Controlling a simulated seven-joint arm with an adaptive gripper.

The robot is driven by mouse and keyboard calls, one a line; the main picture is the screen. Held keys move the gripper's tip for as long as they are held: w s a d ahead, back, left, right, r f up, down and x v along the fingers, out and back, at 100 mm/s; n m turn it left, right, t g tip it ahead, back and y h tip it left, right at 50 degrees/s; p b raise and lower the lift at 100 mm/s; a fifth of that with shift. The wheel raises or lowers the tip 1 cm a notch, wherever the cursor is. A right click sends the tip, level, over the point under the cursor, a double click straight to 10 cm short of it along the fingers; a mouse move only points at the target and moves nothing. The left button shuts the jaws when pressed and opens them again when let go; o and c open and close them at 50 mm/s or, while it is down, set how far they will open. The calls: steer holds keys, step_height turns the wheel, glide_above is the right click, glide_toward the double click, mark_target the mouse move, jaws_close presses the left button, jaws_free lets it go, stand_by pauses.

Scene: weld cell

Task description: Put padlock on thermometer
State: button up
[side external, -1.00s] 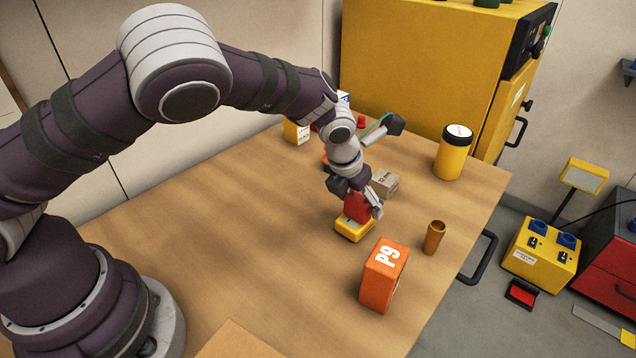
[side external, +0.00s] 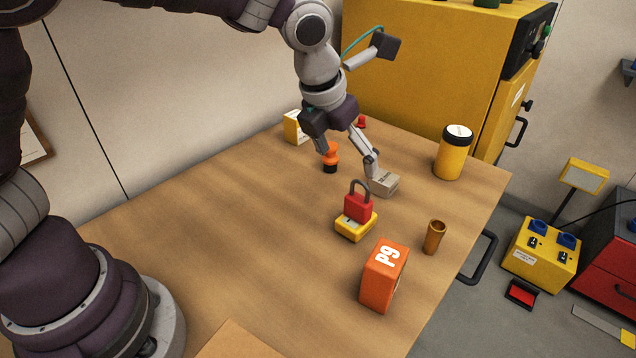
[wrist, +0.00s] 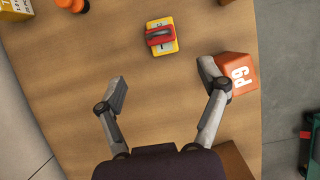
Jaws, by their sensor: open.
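The red padlock (side external: 358,207) with a dark shackle stands upright on top of the yellow thermometer (side external: 352,232), which lies on the table. In the wrist view the padlock (wrist: 159,36) shows from above, resting across the thermometer (wrist: 167,24). My gripper (side external: 348,164) is open and empty, raised above the table and behind the padlock in the side view. In the wrist view my gripper's fingers (wrist: 163,80) are spread wide, apart from the padlock.
An orange box (side external: 383,275) and a brown cup (side external: 434,237) stand nearer the front right. The table's left and middle are clear.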

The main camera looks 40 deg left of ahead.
steer(key=s+a+r+n, duration=0.2)
steer(key=s+n, duration=0.3)
steer(key=n, duration=0.7)
steer(key=s+a+r+n, duration=0.1)
steer(key=s+a+n, duration=0.3)
steer(key=n, duration=0.8)
steer(key=s+a+r+n+t, duration=0.1)
steer(key=s+a+r+n, duration=0.1)
steer(key=s+n, duration=0.5)
steer(key=a+n, duration=0.1)
steer(key=n, duration=0.3)
steer(key=shift+a+r+n, duration=0.3)
steer(key=shift+a+n, duration=0.05)
steer(key=shift+n, duration=0.05)
